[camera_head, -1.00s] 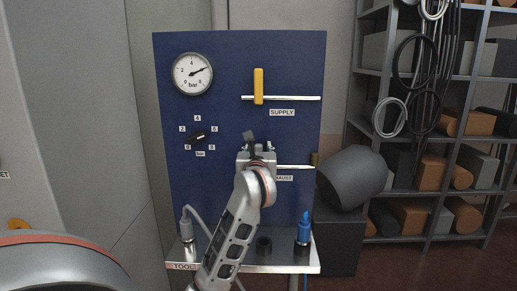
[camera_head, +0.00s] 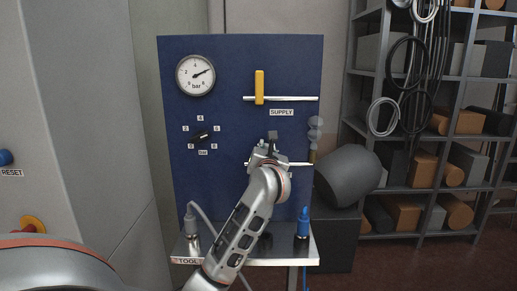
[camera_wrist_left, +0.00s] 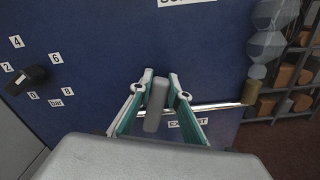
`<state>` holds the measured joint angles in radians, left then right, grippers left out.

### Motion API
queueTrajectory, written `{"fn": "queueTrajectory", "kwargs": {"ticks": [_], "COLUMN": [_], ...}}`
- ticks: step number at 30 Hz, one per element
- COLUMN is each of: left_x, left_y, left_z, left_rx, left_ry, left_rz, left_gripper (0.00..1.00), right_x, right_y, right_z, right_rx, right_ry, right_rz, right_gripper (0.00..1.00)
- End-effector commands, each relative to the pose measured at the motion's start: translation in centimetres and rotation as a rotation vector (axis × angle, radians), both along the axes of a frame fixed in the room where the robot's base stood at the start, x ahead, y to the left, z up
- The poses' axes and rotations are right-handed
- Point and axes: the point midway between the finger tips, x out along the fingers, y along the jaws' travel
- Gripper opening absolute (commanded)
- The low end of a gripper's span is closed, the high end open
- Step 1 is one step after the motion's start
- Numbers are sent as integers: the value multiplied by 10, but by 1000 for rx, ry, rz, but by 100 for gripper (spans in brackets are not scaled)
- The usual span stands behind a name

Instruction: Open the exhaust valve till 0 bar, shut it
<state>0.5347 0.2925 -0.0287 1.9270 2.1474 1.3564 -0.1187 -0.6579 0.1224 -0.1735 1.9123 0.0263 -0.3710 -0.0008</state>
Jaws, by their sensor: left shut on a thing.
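A blue panel (camera_head: 225,110) carries the exhaust valve on a horizontal pipe (camera_head: 300,164). The valve's grey handle (camera_wrist_left: 156,103) is between the fingers of my left gripper (camera_wrist_left: 162,84) in the left wrist view. In the head view the left gripper (camera_head: 268,148) covers most of the valve and its EXHAUST label (camera_wrist_left: 187,123). The left gripper is shut on the handle. Pale puffs (camera_head: 316,130) rise above the brass outlet (camera_head: 312,156) at the pipe's right end. The gauge (camera_head: 196,75) needle points up and right, just short of 6. My right gripper is not in view.
The yellow supply handle (camera_head: 259,87) stands upright, across its pipe. A black knob (camera_head: 202,135) sits at left on the panel. A dark grey cylinder (camera_head: 347,176) stands close at right.

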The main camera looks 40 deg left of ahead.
Motion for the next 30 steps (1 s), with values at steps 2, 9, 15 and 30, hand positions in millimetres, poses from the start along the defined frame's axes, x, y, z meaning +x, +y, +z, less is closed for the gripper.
{"fn": "queueTrajectory", "kwargs": {"ticks": [2,9,15,30], "left_x": [6,16,22,33], "left_y": [-4,-15,-23,-35], "left_z": [-2,-11,-21,-49], "left_rx": [59,235,379,724], "left_ry": [50,197,319,611], "left_rz": [0,1,0,0], "left_gripper": [0,0,0,0], "right_x": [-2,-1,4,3], "right_y": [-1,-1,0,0], "right_z": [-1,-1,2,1], "right_rx": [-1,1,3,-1], "right_ry": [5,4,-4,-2], "right_rz": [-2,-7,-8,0], "right_gripper": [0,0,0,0]}}
